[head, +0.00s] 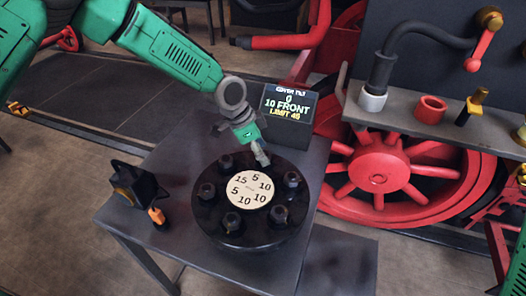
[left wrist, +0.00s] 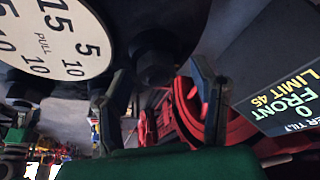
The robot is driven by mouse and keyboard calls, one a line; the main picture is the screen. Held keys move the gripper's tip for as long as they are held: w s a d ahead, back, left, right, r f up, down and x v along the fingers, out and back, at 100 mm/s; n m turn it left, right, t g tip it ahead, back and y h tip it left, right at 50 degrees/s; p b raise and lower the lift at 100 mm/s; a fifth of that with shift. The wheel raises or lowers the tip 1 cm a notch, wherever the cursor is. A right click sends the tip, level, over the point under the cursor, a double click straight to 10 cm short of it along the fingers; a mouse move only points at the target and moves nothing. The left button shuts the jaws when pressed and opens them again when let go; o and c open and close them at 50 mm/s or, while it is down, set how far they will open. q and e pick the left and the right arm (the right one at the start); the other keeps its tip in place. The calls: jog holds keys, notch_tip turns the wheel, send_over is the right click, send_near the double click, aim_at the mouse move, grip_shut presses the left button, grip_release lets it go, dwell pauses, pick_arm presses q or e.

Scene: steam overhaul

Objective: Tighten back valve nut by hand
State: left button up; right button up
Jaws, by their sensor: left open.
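The round black valve cover (head: 250,236) lies on a grey table, with several dark nuts around a white dial (head: 249,189) marked 5, 10 and 15. My left gripper (head: 262,160) points down at the cover's back edge and hides most of the back nut there. In the left wrist view, my left gripper (left wrist: 158,72) is open, with one finger on each side of the back nut (left wrist: 155,60). I cannot tell whether the fingers touch it. Other nuts, such as the back left one (head: 226,162) and the right one (head: 292,180), stand clear. My right gripper is not in view.
A display (head: 288,103) reading "10 FRONT, LIMIT 45" stands behind the cover. A black lamp-like object (head: 133,184) with an orange part sits at the table's left. Red spoked wheels (head: 379,175) and a grey shelf (head: 400,117) with a red ring (head: 431,108) are at the right.

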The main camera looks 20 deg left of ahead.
pick_arm(q)
jog(key=v, duration=1.1)
jog(key=shift+a, duration=0.15)
